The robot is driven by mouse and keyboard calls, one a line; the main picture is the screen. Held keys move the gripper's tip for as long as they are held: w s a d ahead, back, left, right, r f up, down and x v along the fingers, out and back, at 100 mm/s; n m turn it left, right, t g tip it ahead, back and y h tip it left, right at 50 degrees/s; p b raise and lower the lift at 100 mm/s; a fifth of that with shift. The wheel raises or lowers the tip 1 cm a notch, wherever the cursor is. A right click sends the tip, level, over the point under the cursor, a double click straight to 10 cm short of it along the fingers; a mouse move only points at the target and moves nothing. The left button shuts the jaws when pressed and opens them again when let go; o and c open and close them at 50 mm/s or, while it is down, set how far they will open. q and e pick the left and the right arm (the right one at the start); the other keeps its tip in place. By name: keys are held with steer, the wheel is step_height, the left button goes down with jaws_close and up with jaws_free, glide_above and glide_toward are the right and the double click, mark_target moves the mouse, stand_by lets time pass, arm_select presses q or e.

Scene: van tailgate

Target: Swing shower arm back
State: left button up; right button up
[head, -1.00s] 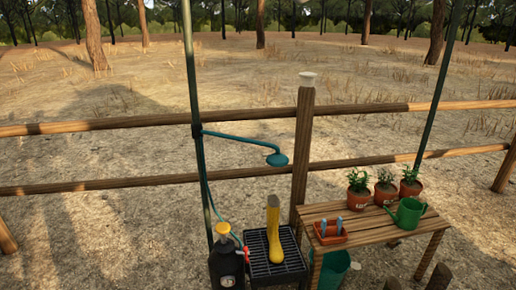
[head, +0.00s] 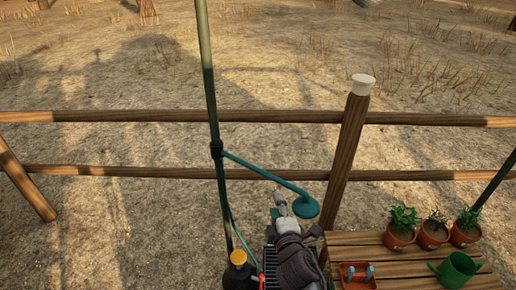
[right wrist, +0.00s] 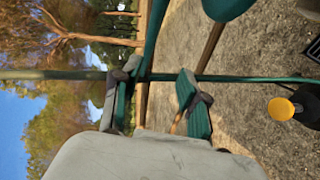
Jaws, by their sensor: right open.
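The teal shower arm (head: 262,173) reaches from the green upright pole (head: 211,100) toward the right in the head view. It ends in a round shower head (head: 306,206). My right gripper (head: 280,198) is open just left of the shower head and below the arm. I cannot tell whether the fingers touch the arm. My left gripper is not in view.
A black gas bottle with a yellow cap (head: 238,258) stands below the pole, beside a partly hidden grate. A wooden bench (head: 400,262) at right holds potted plants (head: 432,232), a green watering can (head: 458,270) and a red tray (head: 357,276). A rail fence (head: 110,170) runs behind.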

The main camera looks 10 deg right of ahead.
mark_target(267, 177)
steer(key=shift+n, duration=0.3)
steer(key=w, duration=1.4)
steer(key=shift+d+f+b, duration=0.25)
steer(key=shift+d+b, duration=0.05)
steer(key=shift+d, duration=0.1)
jaws_close()
